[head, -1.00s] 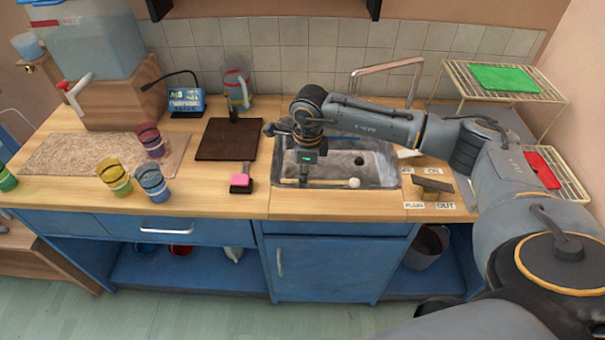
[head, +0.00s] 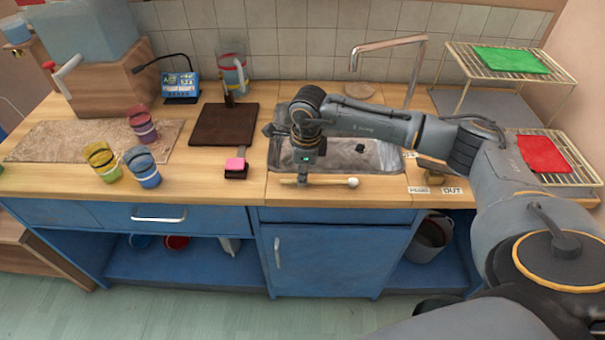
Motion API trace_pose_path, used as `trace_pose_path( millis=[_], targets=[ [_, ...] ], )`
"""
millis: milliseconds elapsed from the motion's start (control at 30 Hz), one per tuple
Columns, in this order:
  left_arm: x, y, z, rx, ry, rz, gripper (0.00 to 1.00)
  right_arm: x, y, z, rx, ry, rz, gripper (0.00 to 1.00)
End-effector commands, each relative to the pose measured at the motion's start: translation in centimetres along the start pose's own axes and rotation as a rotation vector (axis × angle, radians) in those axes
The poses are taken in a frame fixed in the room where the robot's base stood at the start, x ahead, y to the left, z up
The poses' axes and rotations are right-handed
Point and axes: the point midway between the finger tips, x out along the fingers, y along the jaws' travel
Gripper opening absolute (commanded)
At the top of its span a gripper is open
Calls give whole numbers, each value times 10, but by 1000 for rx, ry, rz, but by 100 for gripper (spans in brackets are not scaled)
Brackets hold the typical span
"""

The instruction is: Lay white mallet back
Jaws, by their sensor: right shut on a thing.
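The white mallet (head: 334,182) has a pale round head at its right end and a thin wooden handle. It lies level, left to right, along the counter strip in front of the sink. My right gripper (head: 303,181) points down and is shut on the handle left of the middle. I cannot tell whether the mallet touches the counter or hangs just above it. My left gripper is out of view.
The sink (head: 350,155) is right behind the mallet. A pink-topped block (head: 235,165), a dark board (head: 224,125) and coloured cups (head: 142,167) are to the left. A green cloth (head: 496,60) and a red cloth (head: 543,154) lie on wire racks at right.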

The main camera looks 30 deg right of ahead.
Motion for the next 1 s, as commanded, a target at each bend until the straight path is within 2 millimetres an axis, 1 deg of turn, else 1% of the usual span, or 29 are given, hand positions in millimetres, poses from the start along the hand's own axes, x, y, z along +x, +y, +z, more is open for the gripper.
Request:
trace_pose_path(
  millis=[267,700,967,1000],
  targets=[
    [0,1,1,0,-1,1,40,0,0,0,0,0,0,0],
    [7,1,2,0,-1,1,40,6,0,0,0,0,0,0],
    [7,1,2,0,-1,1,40,6,1,0,0,0,1,0],
    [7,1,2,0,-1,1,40,6,1,0,0,0,1,11]
  ],
)
